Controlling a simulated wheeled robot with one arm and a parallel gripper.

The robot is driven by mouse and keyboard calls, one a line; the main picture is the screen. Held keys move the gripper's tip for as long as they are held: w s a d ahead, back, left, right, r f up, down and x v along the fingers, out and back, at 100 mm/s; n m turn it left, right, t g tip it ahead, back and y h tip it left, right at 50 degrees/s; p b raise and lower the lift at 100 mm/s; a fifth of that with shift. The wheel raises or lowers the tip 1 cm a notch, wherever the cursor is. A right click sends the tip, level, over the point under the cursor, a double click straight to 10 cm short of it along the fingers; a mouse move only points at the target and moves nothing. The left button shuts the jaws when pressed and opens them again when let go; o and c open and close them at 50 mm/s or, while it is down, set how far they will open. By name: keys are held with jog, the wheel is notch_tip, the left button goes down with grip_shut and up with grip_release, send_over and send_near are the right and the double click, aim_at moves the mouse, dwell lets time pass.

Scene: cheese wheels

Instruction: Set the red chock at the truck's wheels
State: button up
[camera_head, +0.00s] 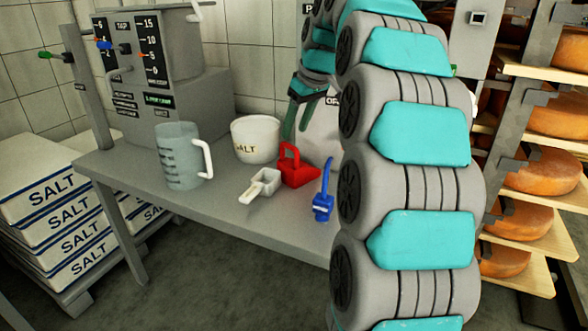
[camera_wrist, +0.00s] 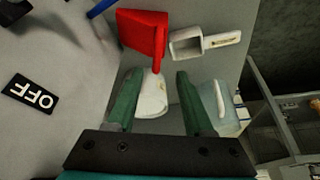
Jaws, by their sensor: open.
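The red chock (camera_head: 298,170), a wedge with a loop handle, sits on the grey table (camera_head: 215,213) between a white scoop and a blue-handled item. It also shows at the top of the wrist view (camera_wrist: 143,32). My gripper (camera_head: 297,120) is open and empty, its green fingers above and behind the chock in the head view. A shelved rack of cheese wheels (camera_head: 553,183) stands at the right; no truck wheels can be made out.
Near the chock are the white scoop (camera_head: 262,186), white salt tub (camera_head: 255,140), clear jug (camera_head: 180,157) and blue-handled item (camera_head: 323,196). A grey machine (camera_head: 150,75) stands at the table's back left. Salt sacks (camera_head: 62,222) are stacked left. My arm hides the table's right part.

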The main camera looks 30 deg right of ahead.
aim_at(289, 146)
jog(key=shift+d+p+x, duration=0.15)
jog(key=shift+p+x, duration=0.1)
jog(key=shift+x, duration=1.7)
jog(key=shift+d+p+x, duration=0.1)
jog(key=shift+p+x, duration=0.1)
jog(key=shift+x, duration=1.8)
jog(key=shift+w+r, duration=0.1)
jog(key=shift+w, duration=0.1)
jog(key=shift+c, duration=0.3)
grip_shut()
